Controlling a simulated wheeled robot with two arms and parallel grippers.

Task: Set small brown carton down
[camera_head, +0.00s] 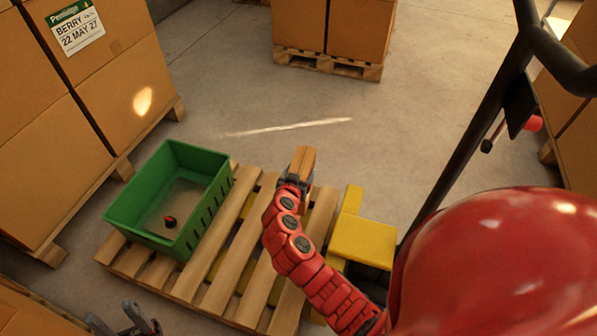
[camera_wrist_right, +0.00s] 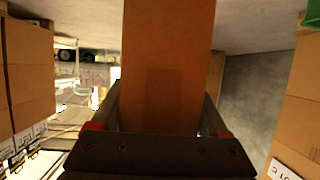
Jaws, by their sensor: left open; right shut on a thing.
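A small brown carton (camera_head: 303,160) is held in my right gripper (camera_head: 296,181), above the right part of the wooden pallet in the head view. In the right wrist view the carton (camera_wrist_right: 168,65) fills the middle of the picture, between the two fingers of the gripper (camera_wrist_right: 160,125). My left gripper (camera_head: 124,320) is at the bottom left edge of the head view, open and empty. How far the carton is above the slats is hard to tell.
A green crate (camera_head: 150,185) stands on the left of the wooden pallet (camera_head: 219,290), with a small dark and red object (camera_head: 169,221) inside. The slats right of the crate are bare. A yellow piece (camera_head: 363,240) is at the pallet's right. Large stacked cartons (camera_head: 125,90) stand left.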

